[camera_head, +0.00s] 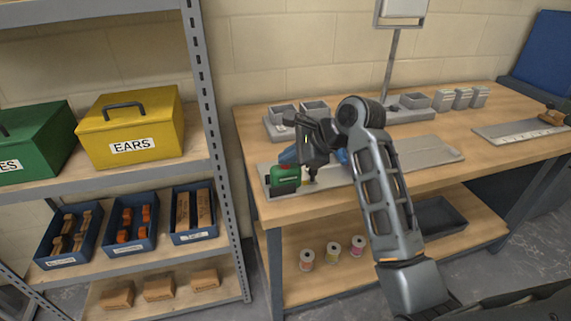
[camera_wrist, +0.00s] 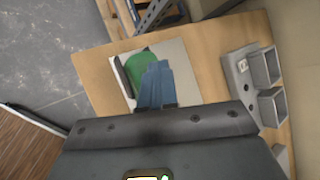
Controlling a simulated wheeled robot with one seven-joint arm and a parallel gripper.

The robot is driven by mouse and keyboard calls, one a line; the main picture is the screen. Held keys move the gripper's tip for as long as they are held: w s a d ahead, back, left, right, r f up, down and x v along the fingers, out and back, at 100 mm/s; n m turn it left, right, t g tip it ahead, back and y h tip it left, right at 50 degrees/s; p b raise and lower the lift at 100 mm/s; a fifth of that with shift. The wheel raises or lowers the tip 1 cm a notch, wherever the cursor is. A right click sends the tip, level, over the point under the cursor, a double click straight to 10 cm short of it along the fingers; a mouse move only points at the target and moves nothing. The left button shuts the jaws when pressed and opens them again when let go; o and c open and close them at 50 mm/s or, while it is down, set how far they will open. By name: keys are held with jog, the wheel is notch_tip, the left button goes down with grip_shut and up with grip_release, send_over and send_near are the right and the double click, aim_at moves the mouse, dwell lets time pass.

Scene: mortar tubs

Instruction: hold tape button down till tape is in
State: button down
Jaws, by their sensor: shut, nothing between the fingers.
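A green case with a dark edge, which looks like the tape measure (camera_head: 285,178), sits near the left end of the grey mat on the workbench. In the wrist view part of the green case (camera_wrist: 136,60) shows beyond and beside my fingers. My gripper (camera_head: 286,158) has its blue fingers together, with nothing between them. They also show shut in the wrist view (camera_wrist: 157,64), overlapping the green case. I cannot tell whether the fingertips touch it. The button is hidden or too small to make out, and how much tape is out cannot be told.
Grey tubs (camera_head: 284,112) stand behind the mat (camera_head: 430,150), whose right part is clear. A shelf rack at left holds a yellow box (camera_head: 130,128) and a green box (camera_head: 35,143). Spools (camera_head: 333,252) stand on the bench's lower shelf.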

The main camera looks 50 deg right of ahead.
aim_at(289, 167)
jog(key=shift+r, duration=0.1)
jog(key=shift+r+p, duration=0.75)
jog(key=shift+p, duration=0.6)
jog(key=shift+r+p, duration=0.6)
jog(key=shift+r, duration=1.85)
